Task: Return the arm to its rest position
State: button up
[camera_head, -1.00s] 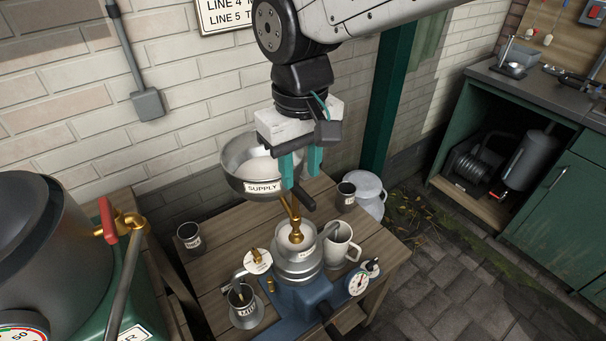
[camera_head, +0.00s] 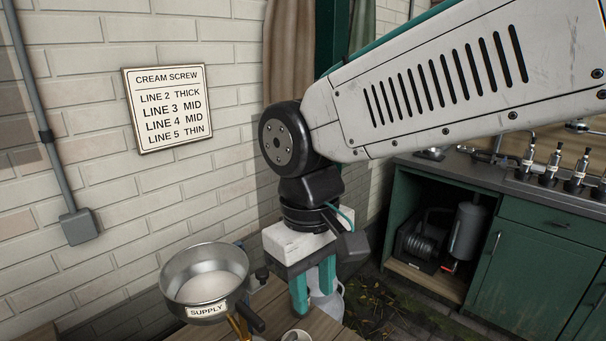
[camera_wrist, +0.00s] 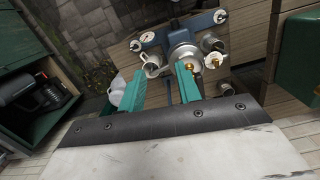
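My gripper (camera_head: 314,300) hangs from my arm right of the supply bowl (camera_head: 206,312) in the head view, with its two teal fingers pointing down. The fingers are apart and I see nothing held between them. In the wrist view my gripper (camera_wrist: 162,70) also shows two separated teal fingers. The blue and metal separator (camera_wrist: 182,52) stands on the table beyond the fingertips. The upper arm reaches in from the right of the head view.
A wooden table (camera_head: 316,325) lies below the gripper. A white mug (camera_wrist: 151,70) and a pale can (camera_wrist: 118,92) show near the left finger. A brick wall with a cream screw sign (camera_head: 168,108) stands behind. Green cabinets (camera_head: 540,250) are at the right.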

jog(key=s+d+m+t, duration=0.1)
jog(key=s+d+m, duration=0.3)
jog(key=d, duration=0.9)
jog(key=s+d+m+t, duration=0.1)
jog(key=s+d+m, duration=0.3)
jog(key=d, duration=1)
jog(key=shift+m+y, duration=0.3)
jog(key=shift+m, duration=0.1)
jog(key=shift+f, duration=0.1)
